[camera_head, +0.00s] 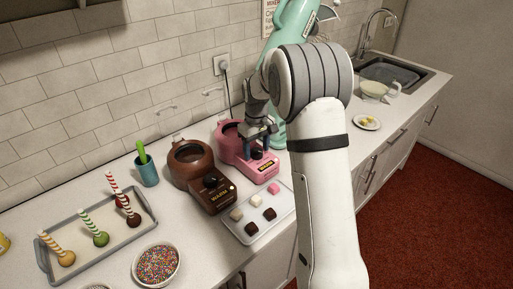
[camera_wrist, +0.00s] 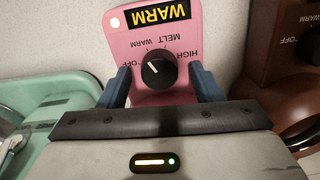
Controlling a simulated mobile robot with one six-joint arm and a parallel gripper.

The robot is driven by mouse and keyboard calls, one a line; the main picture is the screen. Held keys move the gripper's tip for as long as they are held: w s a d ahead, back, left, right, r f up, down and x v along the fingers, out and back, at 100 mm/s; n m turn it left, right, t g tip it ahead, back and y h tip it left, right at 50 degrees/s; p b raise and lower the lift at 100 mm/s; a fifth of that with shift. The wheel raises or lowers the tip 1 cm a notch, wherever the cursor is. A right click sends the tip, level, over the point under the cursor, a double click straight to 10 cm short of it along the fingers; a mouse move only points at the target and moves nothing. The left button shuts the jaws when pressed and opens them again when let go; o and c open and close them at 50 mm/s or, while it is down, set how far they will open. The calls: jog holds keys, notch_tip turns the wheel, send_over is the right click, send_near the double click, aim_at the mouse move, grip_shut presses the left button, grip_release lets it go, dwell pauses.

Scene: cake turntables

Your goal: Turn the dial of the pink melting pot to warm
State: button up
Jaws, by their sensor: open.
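The pink melting pot (camera_head: 231,137) stands on the counter against the tiled wall, its front panel (camera_head: 263,168) reading WARM. In the wrist view its black dial (camera_wrist: 158,71) shows upside down, with WARM, MELT and HIGH printed around it. The dial's white pointer line points up and left in that view, toward the WARM side. The panel's yellow display (camera_wrist: 160,13) reads WARM and a pale light (camera_wrist: 114,22) glows beside it. My gripper (camera_wrist: 159,69) is open, with one blue finger on each side of the dial; contact cannot be told. It hides part of the pot in the head view (camera_head: 260,148).
A brown melting pot (camera_head: 185,165) stands close on the left. A tray of sweets (camera_head: 233,231) lies in front. A mint-green appliance (camera_head: 292,25) stands behind my arm. A cake-pop tray (camera_head: 54,225), a green-handled cup (camera_head: 147,171) and a sprinkle bowl (camera_head: 157,264) are farther left.

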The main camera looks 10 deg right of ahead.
aim_at(257, 150)
notch_tip(257, 150, up, 8)
jog(key=shift+f+b, duration=0.25)
jog(key=shift+b, duration=0.2)
jog(key=shift+r, duration=0.15)
jog(key=shift+s+r, duration=0.1)
jog(key=s+r+m+t, duration=0.2)
jog(key=s+m+t, duration=0.1)
jog(key=s, duration=2.9)
jog(key=shift+d+r+m, duration=0.15)
jog(key=shift+r+m, duration=0.15)
jog(key=shift+m, duration=0.6)
